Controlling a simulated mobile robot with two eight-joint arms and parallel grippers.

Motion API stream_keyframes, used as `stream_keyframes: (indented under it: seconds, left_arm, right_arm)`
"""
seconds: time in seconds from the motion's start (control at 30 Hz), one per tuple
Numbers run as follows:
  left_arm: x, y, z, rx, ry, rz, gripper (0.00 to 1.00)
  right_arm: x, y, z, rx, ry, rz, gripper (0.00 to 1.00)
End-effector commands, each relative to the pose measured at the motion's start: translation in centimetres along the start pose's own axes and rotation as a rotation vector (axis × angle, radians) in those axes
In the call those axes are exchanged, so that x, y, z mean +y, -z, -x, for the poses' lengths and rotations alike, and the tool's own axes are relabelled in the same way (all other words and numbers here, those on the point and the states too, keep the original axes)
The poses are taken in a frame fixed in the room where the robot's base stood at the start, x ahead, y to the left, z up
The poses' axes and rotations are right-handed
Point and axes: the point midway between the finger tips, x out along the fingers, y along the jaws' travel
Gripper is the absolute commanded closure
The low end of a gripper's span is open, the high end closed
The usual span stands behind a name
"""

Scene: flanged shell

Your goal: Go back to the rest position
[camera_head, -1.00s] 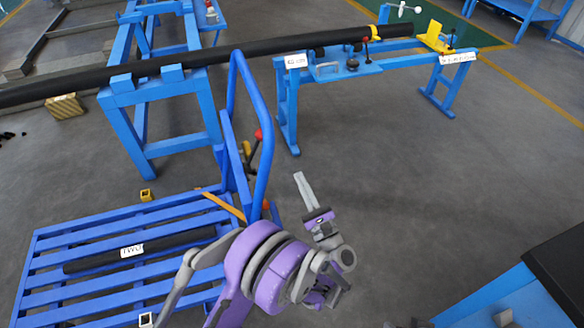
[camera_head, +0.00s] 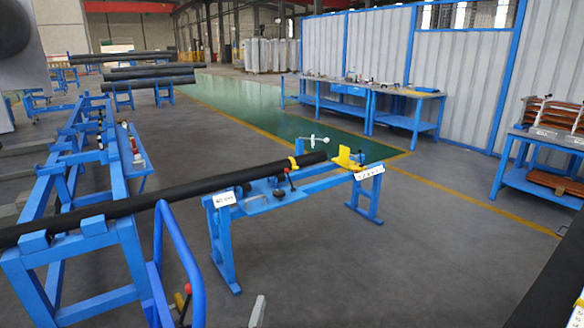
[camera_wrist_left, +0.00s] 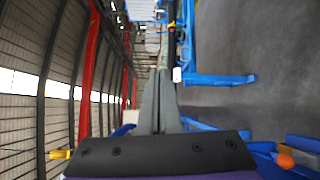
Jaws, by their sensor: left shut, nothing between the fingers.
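My left gripper (camera_head: 257,309) shows only as grey fingertips at the bottom edge of the head view, to the right of a blue tubular handle (camera_head: 178,250). In the left wrist view its two grey fingers (camera_wrist_left: 158,105) lie together, shut with nothing between them. The rest of the left arm is out of the head view. My right gripper is not in view. A long black pipe (camera_head: 130,207) lies across blue trestles, beyond the fingertips and apart from them.
A blue stand (camera_head: 222,245) with clamps and a yellow bracket (camera_head: 347,158) bears the pipe's right end. Blue workbenches (camera_head: 420,122) stand along the far wall. A blue shelf (camera_head: 540,180) stands at the right. Grey floor (camera_head: 420,255) is clear in the middle.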

Motion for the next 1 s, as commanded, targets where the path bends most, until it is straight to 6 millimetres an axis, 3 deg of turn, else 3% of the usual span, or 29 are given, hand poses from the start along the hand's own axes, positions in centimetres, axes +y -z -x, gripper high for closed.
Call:
stream_keyframes:
  seconds: [0.17,0.3,0.5,0.7,1.0]
  left_arm:
    - [-3.4,1.5,6.8,-0.133,0.325,-0.527,1.0]
    - [-6.9,3.5,13.7,-0.289,0.57,-0.892,1.0]
    - [-10.7,6.5,22.8,-0.523,0.836,-1.234,1.0]
    - [-13.1,9.1,30.9,-0.762,1.044,-1.443,1.0]
    - [-4.0,7.5,31.1,-0.738,1.011,-1.454,1.0]
  right_arm:
    - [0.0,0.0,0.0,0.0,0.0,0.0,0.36]
    - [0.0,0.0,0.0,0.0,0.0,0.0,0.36]
    - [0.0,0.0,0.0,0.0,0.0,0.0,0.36]
    - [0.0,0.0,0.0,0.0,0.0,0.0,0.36]
    - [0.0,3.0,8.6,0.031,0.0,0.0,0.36]
